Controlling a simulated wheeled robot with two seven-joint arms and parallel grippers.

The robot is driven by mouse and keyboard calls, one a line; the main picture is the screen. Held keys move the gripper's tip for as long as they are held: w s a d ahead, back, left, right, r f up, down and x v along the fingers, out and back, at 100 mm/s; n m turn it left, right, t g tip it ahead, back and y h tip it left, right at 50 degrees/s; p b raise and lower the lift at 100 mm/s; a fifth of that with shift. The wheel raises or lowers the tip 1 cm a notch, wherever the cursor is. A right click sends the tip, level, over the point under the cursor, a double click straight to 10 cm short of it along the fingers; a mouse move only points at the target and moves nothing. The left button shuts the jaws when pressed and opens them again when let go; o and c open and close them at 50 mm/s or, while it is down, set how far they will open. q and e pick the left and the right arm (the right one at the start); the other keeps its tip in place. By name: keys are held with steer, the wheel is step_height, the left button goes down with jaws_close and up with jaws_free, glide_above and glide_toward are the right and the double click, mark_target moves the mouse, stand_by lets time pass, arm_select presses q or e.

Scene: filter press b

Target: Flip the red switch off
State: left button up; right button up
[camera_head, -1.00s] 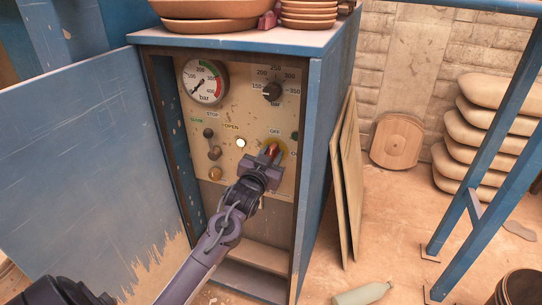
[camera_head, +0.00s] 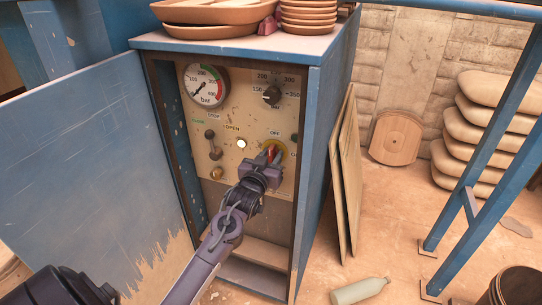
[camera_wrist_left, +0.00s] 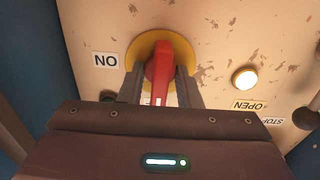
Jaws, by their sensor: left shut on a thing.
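The red switch (camera_head: 271,150) has a red handle on a round yellow plate. It is on the beige control panel (camera_head: 223,108) inside the open blue cabinet, below the OFF label (camera_head: 274,133). My left gripper (camera_head: 273,157) is shut on the red handle. In the left wrist view, the fingers lie on both sides of the red handle (camera_wrist_left: 161,66). This view is upside down: the ON label (camera_wrist_left: 105,60) is left of the yellow plate, and a label by the fingers is mostly hidden. The handle runs down between the fingers toward that label. My right gripper is not in view.
A pressure gauge (camera_head: 206,85), a dial (camera_head: 271,95), a toggle lever (camera_head: 214,147) and a lit button (camera_head: 241,144) share the panel. The open blue door (camera_head: 85,165) is on the left. Boards (camera_head: 345,175) lean on the cabinet's right side.

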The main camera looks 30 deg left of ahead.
arm_select(q)
steer(key=o, duration=0.6)
steer(key=shift+s, duration=0.1)
